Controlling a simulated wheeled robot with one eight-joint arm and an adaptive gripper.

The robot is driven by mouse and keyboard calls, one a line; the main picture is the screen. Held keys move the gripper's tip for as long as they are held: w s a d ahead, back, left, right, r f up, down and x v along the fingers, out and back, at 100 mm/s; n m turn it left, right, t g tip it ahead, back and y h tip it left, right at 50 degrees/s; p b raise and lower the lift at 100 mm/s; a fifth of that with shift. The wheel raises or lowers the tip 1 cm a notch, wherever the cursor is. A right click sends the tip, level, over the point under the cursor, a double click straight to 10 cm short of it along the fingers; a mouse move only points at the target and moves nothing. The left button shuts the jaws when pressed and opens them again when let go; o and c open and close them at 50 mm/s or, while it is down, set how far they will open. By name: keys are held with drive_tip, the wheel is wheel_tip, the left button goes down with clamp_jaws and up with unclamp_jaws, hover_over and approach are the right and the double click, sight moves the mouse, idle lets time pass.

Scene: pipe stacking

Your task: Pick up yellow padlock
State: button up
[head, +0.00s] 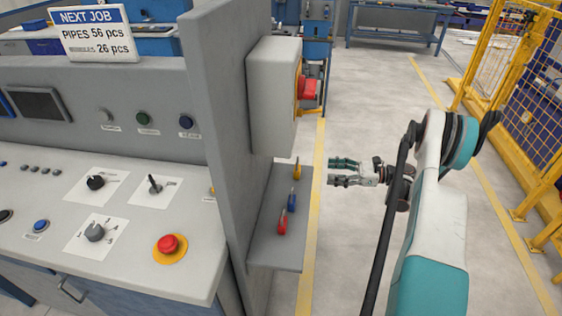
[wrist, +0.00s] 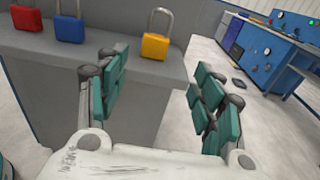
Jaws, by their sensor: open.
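The yellow padlock (head: 297,172) stands at the far end of a grey shelf (head: 265,250) on the side of the control panel. In the wrist view the yellow padlock (wrist: 155,46) stands upright with its shackle up, near the shelf's right end. My gripper (head: 332,172) is to the right of the shelf in the head view, pointing left towards the padlock. In the wrist view its two teal-padded fingers (wrist: 155,100) are spread apart with nothing between them. The padlock lies beyond the fingers, apart from them.
A blue padlock (head: 291,199) and a red padlock (head: 283,222) stand on the same shelf, in a row with the yellow one. A grey box with a red switch (head: 308,88) juts out above the shelf. The floor to the right is open up to a yellow fence (head: 530,130).

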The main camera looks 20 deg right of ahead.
sight(297, 169)
drive_tip(key=b+x, duration=0.2)
drive_tip(key=x, duration=0.6)
drive_tip(key=shift+a, duration=0.2)
drive_tip(key=shift+s+r+b+x, duration=0.15)
drive_tip(key=shift+b+x, duration=0.55)
drive_tip(key=shift+x, duration=0.65)
drive_tip(key=shift+s+r+b+x, duration=0.1)
drive_tip(key=shift+b+x, duration=0.55)
drive_tip(key=shift+x, duration=0.7)
drive_tip(key=shift+a, duration=0.1)
drive_tip(key=c, duration=1.2)
